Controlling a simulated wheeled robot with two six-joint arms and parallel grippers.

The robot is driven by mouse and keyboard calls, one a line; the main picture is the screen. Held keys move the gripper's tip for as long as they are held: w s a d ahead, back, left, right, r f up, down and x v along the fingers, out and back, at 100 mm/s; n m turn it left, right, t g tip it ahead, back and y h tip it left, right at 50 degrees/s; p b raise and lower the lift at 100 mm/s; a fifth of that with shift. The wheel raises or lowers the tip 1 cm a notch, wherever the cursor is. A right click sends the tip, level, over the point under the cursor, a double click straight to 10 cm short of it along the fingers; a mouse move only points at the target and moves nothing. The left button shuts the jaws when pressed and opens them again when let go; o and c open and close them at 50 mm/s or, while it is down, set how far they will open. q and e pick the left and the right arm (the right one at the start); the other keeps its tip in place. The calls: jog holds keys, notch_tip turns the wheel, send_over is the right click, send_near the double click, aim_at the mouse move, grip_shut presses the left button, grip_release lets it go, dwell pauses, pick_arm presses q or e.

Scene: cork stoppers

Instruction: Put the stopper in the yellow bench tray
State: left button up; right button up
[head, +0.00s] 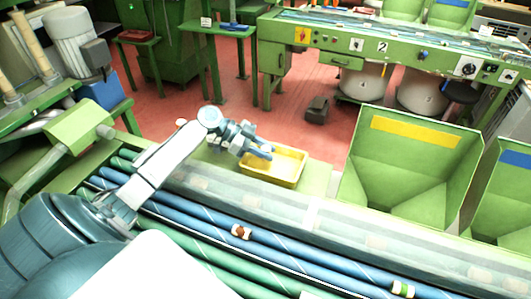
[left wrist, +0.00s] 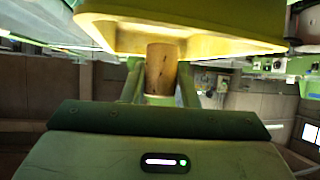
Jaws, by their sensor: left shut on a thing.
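My left gripper (head: 265,152) is over the left part of the yellow bench tray (head: 275,178) in the head view. In the left wrist view, it is shut on a light brown cork stopper (left wrist: 161,68) held upright between the fingers. The yellow tray (left wrist: 200,38) fills the top of that view, just beyond the stopper. I cannot tell whether the stopper touches the tray. The stopper is not clearly visible in the head view. My right gripper is not in view.
Blue rollers (head: 290,258) run across the front, with a brown-and-white piece (head: 240,231) and a green-and-white piece (head: 403,289) on them. A clear cover lies behind them. A large green hopper with a yellow label (head: 410,150) stands right of the tray.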

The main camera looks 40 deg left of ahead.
pick_arm(q)
jog(key=shift+w+a+r, duration=0.1)
jog(key=shift+w+a, duration=0.25)
jog(key=shift+w, duration=0.15)
notch_tip(320, 180, down, 3)
jog(key=shift+s+r+p, duration=0.1)
jog(key=shift+r+p, duration=0.05)
jog(key=shift+p, duration=0.9)
jog(key=shift+f, duration=0.7)
jog(key=o, duration=0.9)
